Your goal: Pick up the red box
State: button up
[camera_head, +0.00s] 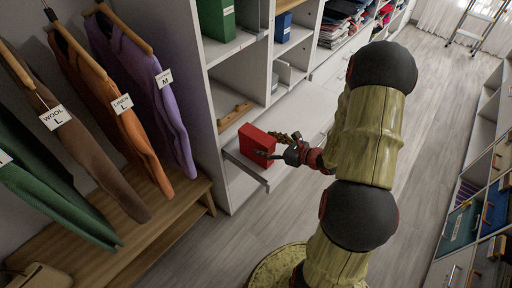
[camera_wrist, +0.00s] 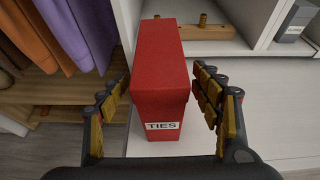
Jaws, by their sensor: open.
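The red box (camera_head: 257,146) stands upright on a white pulled-out shelf or drawer front in the head view. In the wrist view the red box (camera_wrist: 160,80) fills the middle, with a white label reading "TIES" low on its near face. My gripper (camera_head: 283,145) is open at the box's right side in the head view. In the wrist view my gripper (camera_wrist: 163,105) has its yellow-padded fingers on either side of the box, with a visible gap on the right. Whether the left finger touches the box I cannot tell.
A wooden rail with pegs (camera_wrist: 190,30) lies behind the box. Hanging garments (camera_head: 125,90) are to the left, above a wooden bench (camera_head: 150,240). White cubby shelving (camera_head: 215,80) rises behind. A green binder (camera_head: 216,18) sits on an upper shelf. The floor (camera_head: 400,130) is clear.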

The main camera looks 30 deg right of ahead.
aim_at(257, 140)
jog(key=x, duration=0.1)
jog(key=b+x, duration=0.1)
jog(key=x, duration=0.1)
jog(key=b+x, duration=0.1)
jog(key=x, duration=0.1)
jog(key=shift+w+r, duration=0.15)
jog(key=shift+r, duration=0.25)
jog(key=c, duration=1.5)
jog(key=shift+o, duration=0.2)
jog(key=shift+r, duration=0.1)
